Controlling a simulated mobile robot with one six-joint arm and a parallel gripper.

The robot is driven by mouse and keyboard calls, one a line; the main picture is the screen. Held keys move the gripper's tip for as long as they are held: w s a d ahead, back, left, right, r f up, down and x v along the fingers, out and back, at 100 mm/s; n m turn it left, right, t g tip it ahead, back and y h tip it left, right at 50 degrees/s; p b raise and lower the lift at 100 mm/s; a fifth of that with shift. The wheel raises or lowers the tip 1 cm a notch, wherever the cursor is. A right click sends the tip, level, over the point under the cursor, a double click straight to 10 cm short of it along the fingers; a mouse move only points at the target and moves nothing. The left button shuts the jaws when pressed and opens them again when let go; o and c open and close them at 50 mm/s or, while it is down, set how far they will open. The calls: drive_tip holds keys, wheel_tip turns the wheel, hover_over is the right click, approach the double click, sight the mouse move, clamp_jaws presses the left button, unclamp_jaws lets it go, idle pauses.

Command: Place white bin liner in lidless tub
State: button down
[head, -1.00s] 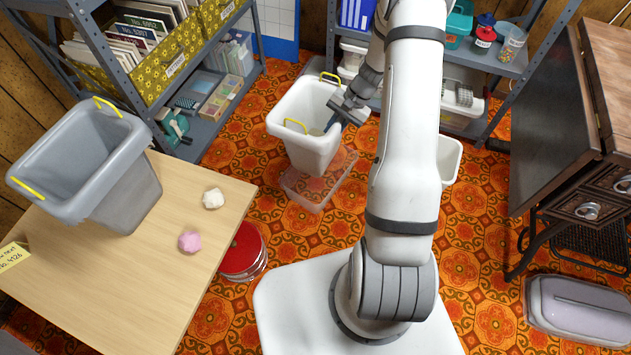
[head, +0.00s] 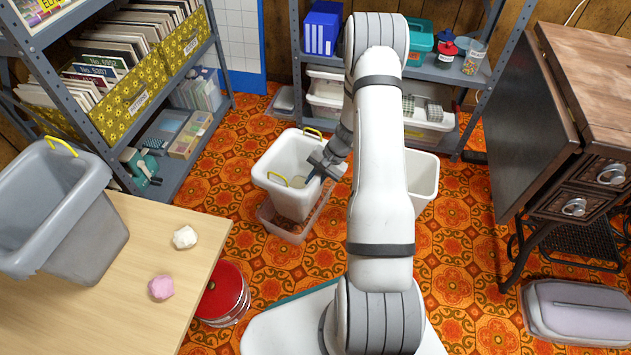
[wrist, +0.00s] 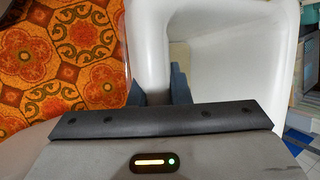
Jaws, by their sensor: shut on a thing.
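The white bin liner (head: 273,192), with two yellow handles, is upright at the tub in the head view. The lidless tub (head: 297,234) is clear and low, on the floor. The liner's lower end overlaps the tub's outline; I cannot tell whether it rests on the tub's bottom. My gripper (head: 316,172) is shut on the liner's right-hand rim. In the wrist view, my fingers (wrist: 163,88) straddle the liner's white wall (wrist: 150,45), with the inside to the right. The fingertips are partly hidden by the gripper body.
A grey bin (head: 75,225) and two crumpled pieces, white (head: 185,237) and pink (head: 161,288), are on the table (head: 120,300) at left. Another white bin (head: 424,180) is behind my arm. Shelves stand behind; a sewing table (head: 570,130) is right.

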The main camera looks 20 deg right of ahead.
drive_tip(key=shift+f+b, duration=0.55)
drive_tip(key=shift+b, duration=0.05)
drive_tip(key=c, duration=1.3)
unclamp_jaws()
drive_tip(key=shift+c, duration=0.2)
drive_tip(key=shift+r, duration=0.1)
